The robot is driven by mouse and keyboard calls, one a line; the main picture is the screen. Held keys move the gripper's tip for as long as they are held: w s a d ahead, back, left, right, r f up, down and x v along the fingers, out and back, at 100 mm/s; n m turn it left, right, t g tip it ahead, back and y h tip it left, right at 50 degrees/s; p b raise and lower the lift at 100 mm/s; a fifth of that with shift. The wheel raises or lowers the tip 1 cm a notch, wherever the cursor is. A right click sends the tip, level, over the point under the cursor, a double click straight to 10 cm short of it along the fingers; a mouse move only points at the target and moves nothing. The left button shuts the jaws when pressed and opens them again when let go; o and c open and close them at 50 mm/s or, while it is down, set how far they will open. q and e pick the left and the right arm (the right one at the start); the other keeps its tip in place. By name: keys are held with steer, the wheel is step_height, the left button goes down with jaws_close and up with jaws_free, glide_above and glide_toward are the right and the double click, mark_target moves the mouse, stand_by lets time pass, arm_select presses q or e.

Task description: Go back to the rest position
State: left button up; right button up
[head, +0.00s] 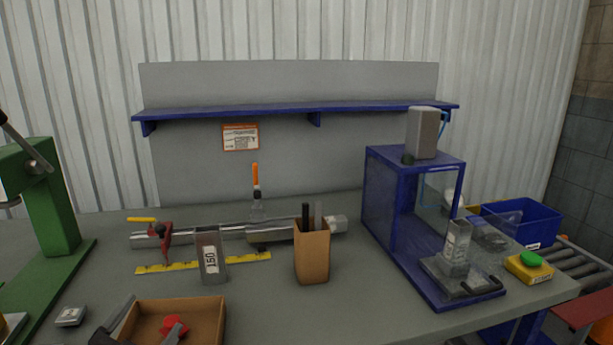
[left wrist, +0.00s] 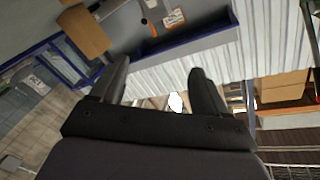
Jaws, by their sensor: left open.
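The picture there is turned, with the bench at the top. My right gripper shows in neither view.
On the bench stand a green press (head: 50,205), a grey block marked 150 (head: 211,258), a brown cup with tools (head: 312,255) and a blue-framed machine (head: 385,205). A blue shelf (head: 300,109) runs behind. A blue bin (head: 520,222) stands right. Open bench lies front centre.

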arm_select(q)
steer(key=s+f+n+g, duration=0.6)
steer(key=s+f+g, duration=0.8)
steer(key=s+f, duration=0.75)
steer(key=w+d+f+t+h+b, duration=0.1)
steer(key=w+f+t, duration=0.4)
steer(key=f, duration=0.6)
steer(key=shift+w+d+t+h+b, duration=0.3)
steer(key=shift+w+d+t+b, duration=0.1)
steer(key=shift+d+t+b, duration=0.5)
